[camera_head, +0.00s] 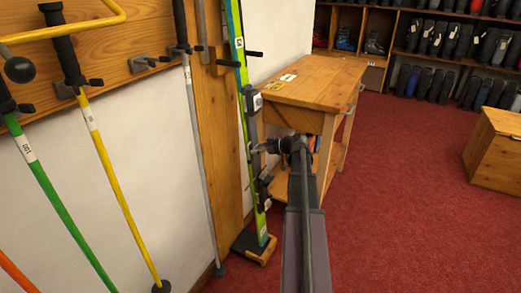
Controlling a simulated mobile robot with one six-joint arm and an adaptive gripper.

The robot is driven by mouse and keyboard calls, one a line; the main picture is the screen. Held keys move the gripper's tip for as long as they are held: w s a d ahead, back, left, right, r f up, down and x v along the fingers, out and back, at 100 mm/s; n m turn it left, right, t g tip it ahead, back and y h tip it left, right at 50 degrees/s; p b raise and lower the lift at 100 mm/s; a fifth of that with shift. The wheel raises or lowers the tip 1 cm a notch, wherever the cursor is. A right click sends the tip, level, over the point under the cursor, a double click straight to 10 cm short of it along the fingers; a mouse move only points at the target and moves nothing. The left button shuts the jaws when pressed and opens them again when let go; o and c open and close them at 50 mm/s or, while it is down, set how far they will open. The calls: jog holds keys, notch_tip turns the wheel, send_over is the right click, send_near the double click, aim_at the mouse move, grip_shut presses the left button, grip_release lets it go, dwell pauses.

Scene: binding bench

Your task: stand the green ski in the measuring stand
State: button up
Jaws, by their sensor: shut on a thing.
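The green ski (237,45) stands nearly upright, green and yellow-green with dark binding parts along its middle. Its top runs out of the picture. My gripper (257,150) is shut on the ski near the binding, reaching in from the right. The measuring stand appears to be the wooden upright (217,120) against the wall with a black and wood foot (243,243). The ski's lower end is over or on this foot; I cannot tell whether it touches. Dark pegs stick out from the upright beside the ski's upper part.
A wooden bench (320,82) stands close to the right of the ski. Poles, one green (60,205) and one yellow (120,190), hang on the left wall. A wooden box (495,150) and boot shelves (450,55) are farther right. The red carpet (410,220) between is clear.

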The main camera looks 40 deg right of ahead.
aim_at(257, 159)
jog(key=shift+w+a+f+b, duration=0.1)
jog(key=shift+w+f+b, duration=0.1)
jog(key=shift+f+b, duration=0.4)
jog(key=shift+w+a+f+b, duration=0.1)
jog(key=shift+w+f+b, duration=0.1)
jog(key=shift+f+b, duration=0.4)
jog(key=shift+w+a+f+b, duration=0.1)
jog(key=shift+w+f+b, duration=0.1)
jog(key=shift+f+b, duration=1)
jog(key=shift+f, duration=0.25)
jog(key=shift+f, duration=0.1)
jog(key=o, duration=1.3)
jog(key=shift+c, duration=0.2)
jog(key=shift+s+d, duration=0.1)
jog(key=shift+s, duration=0.1)
